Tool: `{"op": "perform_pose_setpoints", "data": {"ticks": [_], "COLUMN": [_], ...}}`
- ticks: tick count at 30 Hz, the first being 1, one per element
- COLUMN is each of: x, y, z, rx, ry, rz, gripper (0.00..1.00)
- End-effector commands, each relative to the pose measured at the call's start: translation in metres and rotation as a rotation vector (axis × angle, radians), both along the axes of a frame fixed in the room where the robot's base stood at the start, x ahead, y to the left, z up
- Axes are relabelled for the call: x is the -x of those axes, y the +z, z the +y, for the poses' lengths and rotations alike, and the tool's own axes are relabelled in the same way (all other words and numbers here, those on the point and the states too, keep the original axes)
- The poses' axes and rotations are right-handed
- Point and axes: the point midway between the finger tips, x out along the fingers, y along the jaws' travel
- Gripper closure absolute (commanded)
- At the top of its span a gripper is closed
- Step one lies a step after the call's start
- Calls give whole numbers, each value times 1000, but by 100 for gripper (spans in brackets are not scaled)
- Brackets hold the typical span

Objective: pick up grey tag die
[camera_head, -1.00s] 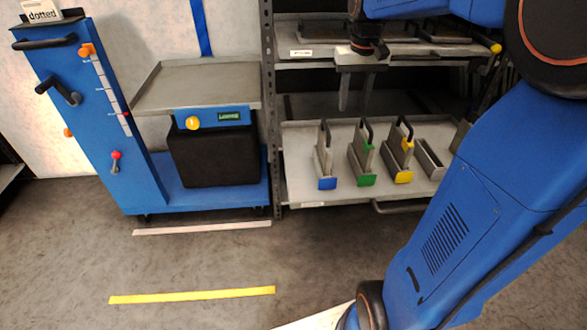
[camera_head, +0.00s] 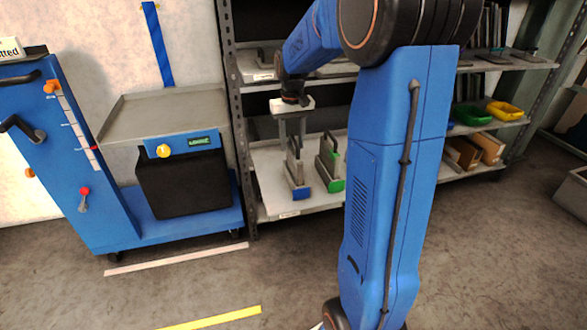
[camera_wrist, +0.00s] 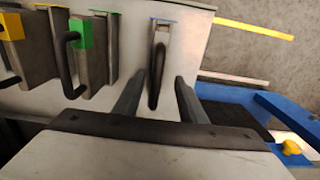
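The grey tag die is not visible now; in the head view my arm covers the shelf to the right of the green tag die (camera_head: 331,165). The blue tag die (camera_head: 299,180) stands upright left of the green one. My gripper (camera_head: 291,137) is open and points down over the blue tag die. In the wrist view my gripper (camera_wrist: 160,100) has its two fingers apart, one on each side of the blue tag die's dark handle (camera_wrist: 157,75). I cannot tell how deep the handle lies between them. The green tag die (camera_wrist: 95,50) and yellow tag die (camera_wrist: 25,40) lie to the left there.
The dies stand on a grey shelf (camera_head: 270,202) below an upper shelf level. A blue cart (camera_head: 215,228) with a grey top tray (camera_head: 170,115) stands left of the rack. Green (camera_head: 470,114) and yellow (camera_head: 505,111) bins are at the right. The floor in front is open.

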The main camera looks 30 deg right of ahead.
Motion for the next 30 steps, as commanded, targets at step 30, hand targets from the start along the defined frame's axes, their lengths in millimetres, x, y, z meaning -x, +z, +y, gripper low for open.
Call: {"op": "perform_pose_setpoints", "data": {"ticks": [30], "x": [5], "y": [-89], "z": [-4], "rx": [0], "ry": [0], "rz": [0], "gripper": [62]}}
